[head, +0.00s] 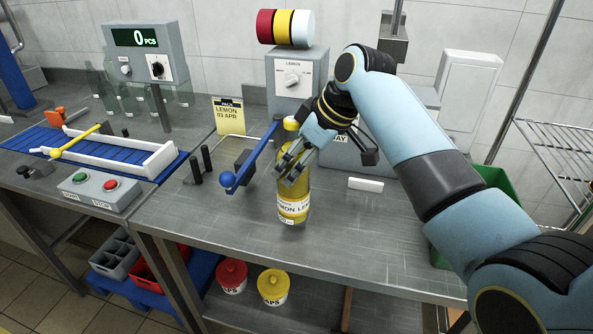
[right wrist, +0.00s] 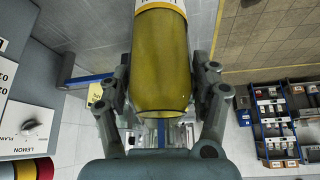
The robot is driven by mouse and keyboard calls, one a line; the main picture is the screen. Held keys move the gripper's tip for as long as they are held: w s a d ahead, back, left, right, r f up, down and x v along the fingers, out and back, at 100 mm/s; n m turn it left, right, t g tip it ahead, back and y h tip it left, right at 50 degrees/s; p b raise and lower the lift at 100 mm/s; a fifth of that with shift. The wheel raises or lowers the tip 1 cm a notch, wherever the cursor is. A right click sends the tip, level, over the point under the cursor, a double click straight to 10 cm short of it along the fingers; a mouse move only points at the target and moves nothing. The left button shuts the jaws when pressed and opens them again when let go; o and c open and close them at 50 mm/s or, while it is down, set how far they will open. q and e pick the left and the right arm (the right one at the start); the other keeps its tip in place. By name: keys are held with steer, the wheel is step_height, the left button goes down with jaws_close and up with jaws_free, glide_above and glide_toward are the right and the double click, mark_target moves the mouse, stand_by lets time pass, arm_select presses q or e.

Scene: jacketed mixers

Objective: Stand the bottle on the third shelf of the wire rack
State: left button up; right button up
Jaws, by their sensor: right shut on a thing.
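The bottle (head: 293,190) is yellow with a white lemon label and stands upright, at or just above the grey steel bench; I cannot tell whether it touches. My right gripper (head: 296,165) is shut on its upper part, with fingers on both sides. In the right wrist view the bottle (right wrist: 161,62) fills the space between the fingers of the right gripper (right wrist: 165,85). The wire rack (head: 560,150) is at the right edge of the head view; only part of one wire shelf and its posts show. My left gripper is not in view.
A green crate (head: 500,182) is partly behind my right arm. Bare bench (head: 350,235) lies in front.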

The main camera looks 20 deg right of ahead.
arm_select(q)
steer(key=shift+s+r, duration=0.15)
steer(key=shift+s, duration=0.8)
arm_select(e)
step_height(320, 180, down, 2)
steer(key=shift+f, duration=0.4)
steer(key=o, duration=1.4)
steer(key=shift+s+f, duration=0.1)
steer(key=shift+s, duration=0.05)
steer(key=shift+c, duration=0.2)
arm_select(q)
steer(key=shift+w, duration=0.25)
arm_select(e)
steer(key=o, duration=0.4)
